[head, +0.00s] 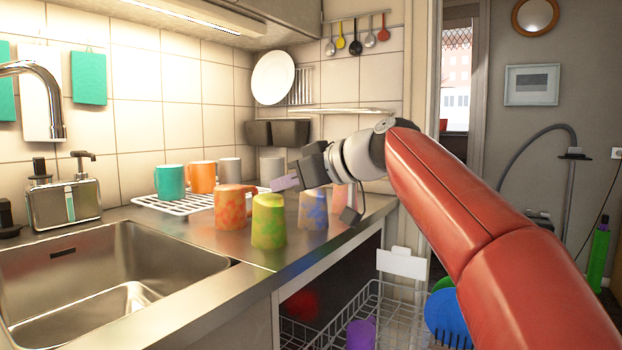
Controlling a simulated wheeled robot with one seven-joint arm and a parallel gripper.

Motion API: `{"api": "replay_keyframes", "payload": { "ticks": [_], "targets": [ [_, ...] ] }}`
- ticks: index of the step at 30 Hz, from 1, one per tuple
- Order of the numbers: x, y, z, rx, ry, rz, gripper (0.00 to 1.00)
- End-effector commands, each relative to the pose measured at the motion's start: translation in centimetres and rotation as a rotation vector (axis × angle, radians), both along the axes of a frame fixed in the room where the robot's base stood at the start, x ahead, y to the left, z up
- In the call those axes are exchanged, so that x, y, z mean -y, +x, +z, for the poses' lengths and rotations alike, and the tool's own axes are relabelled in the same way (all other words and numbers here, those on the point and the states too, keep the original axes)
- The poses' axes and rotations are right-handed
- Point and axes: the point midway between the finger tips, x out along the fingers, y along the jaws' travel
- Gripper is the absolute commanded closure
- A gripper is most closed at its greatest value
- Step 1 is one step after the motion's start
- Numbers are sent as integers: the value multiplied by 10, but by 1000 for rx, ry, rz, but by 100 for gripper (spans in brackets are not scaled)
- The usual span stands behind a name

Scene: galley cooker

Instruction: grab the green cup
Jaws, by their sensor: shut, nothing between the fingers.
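A yellow-green patterned cup (268,222) stands on the steel counter near its front edge, to the right of the sink. It looks upside down, with its narrower end up. My gripper (284,184) is above and slightly behind it to the right, pointing left. Its fingers look shut and empty, and do not appear to touch the cup. A teal-green mug (170,182) stands farther back on the white drying rack (186,204).
A red-orange patterned mug (230,208) stands left of the green cup, and a blue-brown cup (312,210) stands to its right. An orange mug (202,177) is on the rack. The sink (100,275) is front left. An open dishwasher basket (385,300) is below the counter.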

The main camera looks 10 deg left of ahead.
Motion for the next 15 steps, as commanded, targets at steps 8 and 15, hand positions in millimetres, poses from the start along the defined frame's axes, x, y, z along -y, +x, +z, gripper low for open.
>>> {"api": "replay_keyframes", "payload": {
  "ticks": [8,15],
  "targets": [
    [-26,11,-14,-1,-1,-1,100],
    [-26,11,-18,-3,-2,0,100]
  ]
}}
